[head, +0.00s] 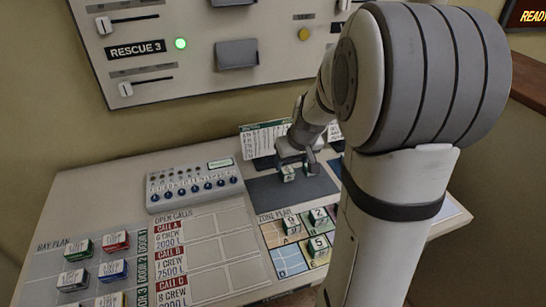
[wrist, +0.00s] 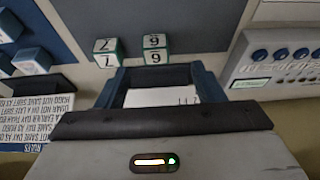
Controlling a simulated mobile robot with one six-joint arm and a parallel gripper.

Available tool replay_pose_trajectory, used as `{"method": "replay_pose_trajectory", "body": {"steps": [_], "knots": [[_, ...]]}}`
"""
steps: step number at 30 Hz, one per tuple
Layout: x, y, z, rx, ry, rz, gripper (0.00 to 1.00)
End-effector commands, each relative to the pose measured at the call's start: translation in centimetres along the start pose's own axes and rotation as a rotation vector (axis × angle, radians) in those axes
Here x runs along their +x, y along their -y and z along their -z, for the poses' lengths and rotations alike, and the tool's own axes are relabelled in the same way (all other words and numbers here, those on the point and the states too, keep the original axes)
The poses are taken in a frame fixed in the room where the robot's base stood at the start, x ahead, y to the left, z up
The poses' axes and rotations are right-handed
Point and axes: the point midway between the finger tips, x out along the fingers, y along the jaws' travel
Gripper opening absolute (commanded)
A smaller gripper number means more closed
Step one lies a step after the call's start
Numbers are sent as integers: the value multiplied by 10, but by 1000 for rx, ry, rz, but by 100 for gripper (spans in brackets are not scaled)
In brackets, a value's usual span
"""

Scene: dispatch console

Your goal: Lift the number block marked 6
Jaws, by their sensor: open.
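The number block marked 6 (wrist: 155,48) is a small white and green cube standing just beyond my fingertips in the wrist view, roughly centred between them. Its digit appears turned in that view. My gripper (wrist: 158,72) is open and empty, with its fingers apart and not touching the block. In the head view my gripper (head: 298,163) is low over the dark strip at the back of the console, at a block (head: 287,174) whose digit is too small to read surely. A second block, marked 7 (wrist: 108,52), stands close to the left of the 6 in the wrist view.
Blocks marked 2 (head: 318,215) and 5 (head: 318,245) are among those on the zone plan. A knob panel (head: 195,184) stands left of the dark strip. Several coloured blocks, one red (head: 115,240), sit on the bay plan. A rules card (wrist: 30,105) shows at the wrist view's left.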

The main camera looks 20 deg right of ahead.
Motion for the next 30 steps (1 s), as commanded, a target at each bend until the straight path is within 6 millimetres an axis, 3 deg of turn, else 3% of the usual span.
{"method": "replay_pose_trajectory", "body": {"steps": [4,21,30], "knots": [[17,-9,4,2,-5,-5,62],[83,-8,6,3,-3,-5,62],[88,-8,6,3,-6,-6,62]]}}
